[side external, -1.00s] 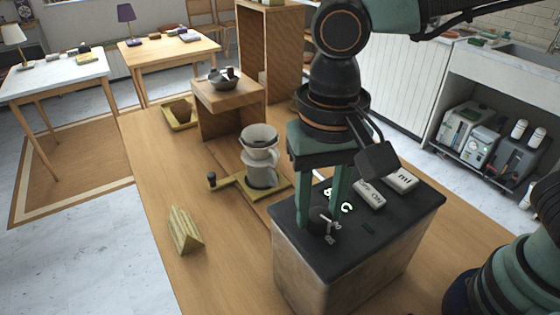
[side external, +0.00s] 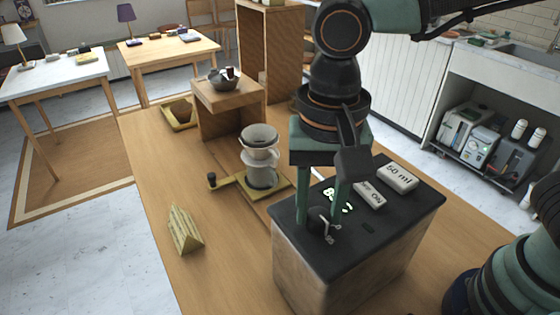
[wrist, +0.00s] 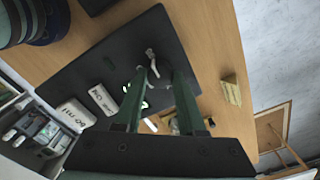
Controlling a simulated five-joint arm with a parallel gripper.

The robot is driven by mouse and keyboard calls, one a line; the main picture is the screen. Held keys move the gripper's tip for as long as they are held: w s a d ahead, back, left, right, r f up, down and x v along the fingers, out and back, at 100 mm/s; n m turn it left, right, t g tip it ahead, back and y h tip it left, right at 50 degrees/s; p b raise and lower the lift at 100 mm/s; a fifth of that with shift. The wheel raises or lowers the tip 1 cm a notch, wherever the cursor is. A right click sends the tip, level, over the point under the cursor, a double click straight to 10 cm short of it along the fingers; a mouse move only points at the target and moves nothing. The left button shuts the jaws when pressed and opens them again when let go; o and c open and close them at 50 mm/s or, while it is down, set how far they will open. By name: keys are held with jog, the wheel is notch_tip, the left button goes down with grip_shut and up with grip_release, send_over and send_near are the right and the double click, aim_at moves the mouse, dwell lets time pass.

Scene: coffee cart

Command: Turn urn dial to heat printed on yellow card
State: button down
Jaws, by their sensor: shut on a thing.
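The urn (side external: 300,262) is a box with a pale body and a dark top. Its dark dial (side external: 318,217) sits near the front left of the top, with a small metal tap or lever beside it. My gripper (side external: 320,210) points down with its green fingers closed on either side of the dial; the wrist view also shows the dial (wrist: 161,74) between the fingers. A lit green display (side external: 338,201) behind the dial is partly covered by a finger and its number is not clear. The folded yellow card (side external: 185,230) stands left of the urn; its print is not readable.
Two pale labelled blocks, one reading 50 ml (side external: 398,176), lie on the urn top behind the gripper. A dripper on a cup (side external: 260,165) stands on a wooden stand behind left. The counter (side external: 225,265) between card and urn is clear.

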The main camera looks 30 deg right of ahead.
aim_at(319, 213)
jog(key=c, duration=0.5)
grip_release()
jog(key=shift+r, duration=0.1)
notch_tip(319, 213, up, 12)
jog(key=w+d+f+n+t, duration=0.1)
jog(key=d+f+n+t, duration=0.1)
jog(key=d, duration=0.6)
jog(key=w+d+f+n+t, duration=0.1)
jog(key=d+f, duration=0.3)
jog(key=d, duration=0.4)
jog(key=w+d+f+n+t, duration=0.2)
jog(key=w+d+f+n, duration=0.1)
jog(key=d, duration=0.5)
jog(key=shift+w+n+t, duration=0.2)
jog(key=shift+n+t, duration=0.1)
jog(key=shift+n, duration=0.1)
